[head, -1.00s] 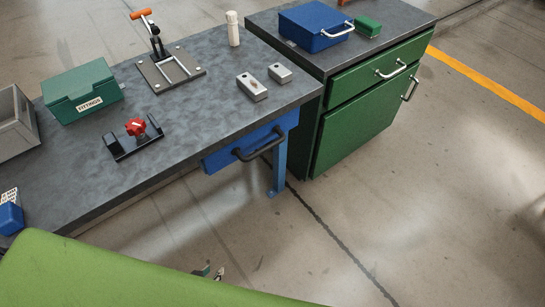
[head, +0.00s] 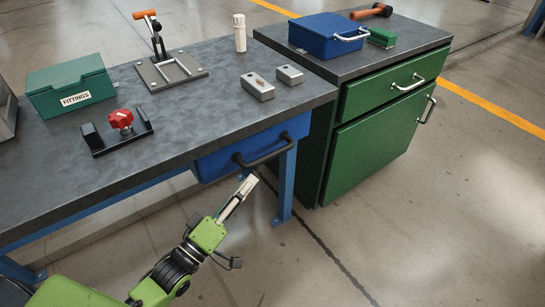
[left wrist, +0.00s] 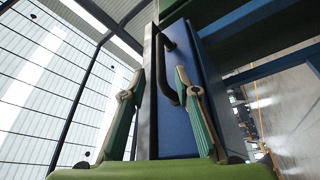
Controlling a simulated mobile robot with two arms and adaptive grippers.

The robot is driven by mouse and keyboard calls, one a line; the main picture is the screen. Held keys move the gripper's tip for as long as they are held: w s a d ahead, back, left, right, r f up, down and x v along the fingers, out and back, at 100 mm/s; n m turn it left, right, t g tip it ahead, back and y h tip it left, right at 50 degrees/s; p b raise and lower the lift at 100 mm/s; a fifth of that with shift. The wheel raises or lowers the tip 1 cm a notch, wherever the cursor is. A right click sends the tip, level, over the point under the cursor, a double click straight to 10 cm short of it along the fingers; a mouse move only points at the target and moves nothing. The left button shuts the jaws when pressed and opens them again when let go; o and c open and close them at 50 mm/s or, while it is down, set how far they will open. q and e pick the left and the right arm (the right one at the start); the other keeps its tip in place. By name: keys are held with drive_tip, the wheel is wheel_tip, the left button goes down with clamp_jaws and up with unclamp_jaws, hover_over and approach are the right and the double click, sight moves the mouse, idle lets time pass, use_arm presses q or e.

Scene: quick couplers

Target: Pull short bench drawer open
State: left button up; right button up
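The blue bench drawer (head: 222,162) sits shut under the right end of the grey workbench. Its black bar handle (head: 264,155) runs across its front. My left gripper (head: 250,181) is just below and in front of the handle, apart from it. In the left wrist view the two green-padded fingers of the left gripper (left wrist: 157,76) are spread and empty. Beyond the fingertips, the handle (left wrist: 168,75) stands out from the blue drawer front (left wrist: 178,130). My right gripper is in neither view.
The workbench top (head: 200,115) overhangs the drawer, and a blue leg (head: 284,185) stands at its right. A green cabinet (head: 365,150) adjoins on the right. A toggle clamp (head: 160,55), red-knob fixture (head: 122,122) and fittings box (head: 72,88) are on top. The floor in front is clear.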

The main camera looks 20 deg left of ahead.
sight(273, 152)
use_arm(q)
drive_tip(key=b+x, duration=0.1)
drive_tip(key=x, duration=1)
drive_tip(key=shift+w+d, duration=0.1)
drive_tip(key=shift+w, duration=0.15)
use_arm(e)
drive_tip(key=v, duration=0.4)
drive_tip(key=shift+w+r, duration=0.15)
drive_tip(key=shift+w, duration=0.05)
use_arm(q)
clamp_jaws()
